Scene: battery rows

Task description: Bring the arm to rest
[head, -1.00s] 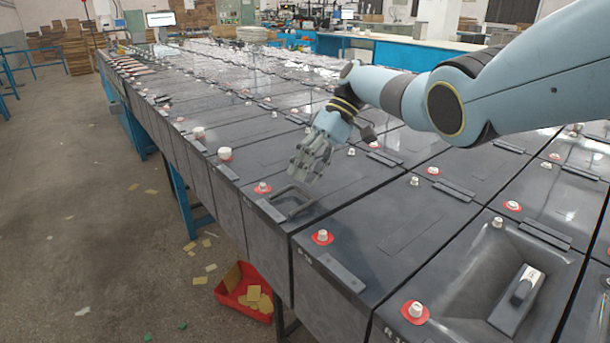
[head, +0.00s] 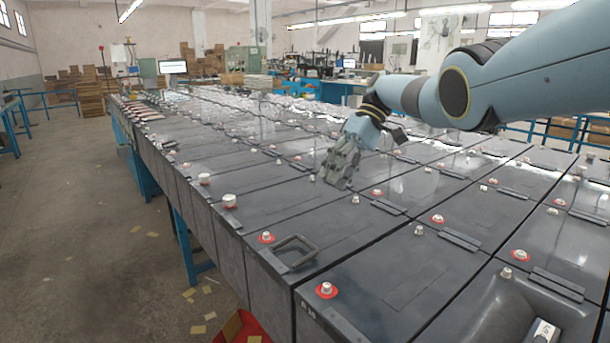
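My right arm comes in from the right edge in the head view. Its gripper (head: 340,168) hangs over the battery rows (head: 290,200), pointing down and toward the front left. Its fingers look close together, but the spacing between the tips is too small to judge. I see nothing held in it. I cannot tell whether the fingertips touch the battery tops. My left arm and gripper do not show.
The batteries carry red-ringed and white terminals. A dark square handle (head: 292,252) stands up near the front left edge. A red bin (head: 242,328) lies on the floor below. Open floor (head: 90,240) runs along the left, with scattered yellow scraps. A monitor (head: 173,67) stands at the back.

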